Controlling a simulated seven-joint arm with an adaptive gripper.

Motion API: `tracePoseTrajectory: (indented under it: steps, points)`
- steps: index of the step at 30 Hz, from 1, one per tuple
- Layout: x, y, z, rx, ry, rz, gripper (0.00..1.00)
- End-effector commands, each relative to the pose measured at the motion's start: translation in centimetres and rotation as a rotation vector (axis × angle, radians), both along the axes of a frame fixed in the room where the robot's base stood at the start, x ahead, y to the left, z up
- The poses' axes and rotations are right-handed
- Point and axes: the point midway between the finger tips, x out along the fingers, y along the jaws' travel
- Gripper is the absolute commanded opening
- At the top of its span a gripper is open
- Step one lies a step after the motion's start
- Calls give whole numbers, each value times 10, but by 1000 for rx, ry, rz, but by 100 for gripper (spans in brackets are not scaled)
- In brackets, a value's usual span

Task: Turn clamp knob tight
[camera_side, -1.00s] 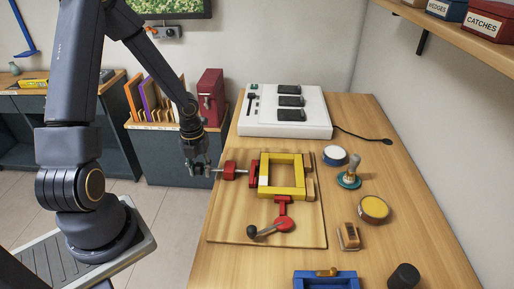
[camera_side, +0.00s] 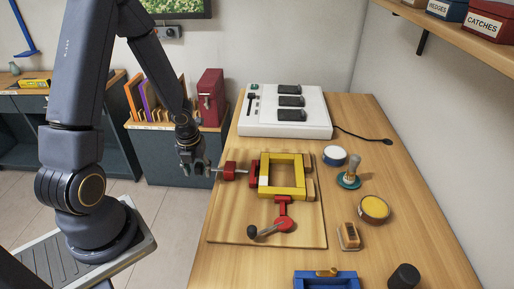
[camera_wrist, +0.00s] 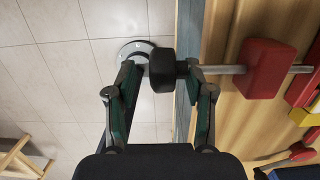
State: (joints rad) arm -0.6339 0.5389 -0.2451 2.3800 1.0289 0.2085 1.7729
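The clamp's black knob (camera_wrist: 162,70) sits between my gripper's fingertips in the wrist view. My gripper (camera_side: 199,171) is at the left end of the clamp screw in the side view, with its fingers drawn in on both sides of the knob and appearing to touch it. The metal screw (camera_wrist: 222,70) runs right from the knob into a red clamp block (camera_wrist: 268,69), which also shows in the side view (camera_side: 230,171). A yellow square frame (camera_side: 299,191) lies on the wooden board, with a red jaw against its left side. The knob is mostly hidden by my fingers in the side view.
A red lever clamp with a black-ended handle (camera_side: 270,230) lies in front of the frame. A white switch box (camera_side: 285,112) stands behind the board (camera_side: 225,225). A stamp (camera_side: 350,174), a round yellow tin (camera_side: 373,209) and a blue holder (camera_side: 325,281) are nearby.

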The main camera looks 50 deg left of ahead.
Motion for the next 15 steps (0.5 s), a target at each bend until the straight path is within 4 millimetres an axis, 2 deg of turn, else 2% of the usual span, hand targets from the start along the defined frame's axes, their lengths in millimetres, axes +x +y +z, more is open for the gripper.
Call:
tracePoseTrajectory:
  steps: [15]
  points:
    - [2, -1, 2, -2, -5, -4, 50]
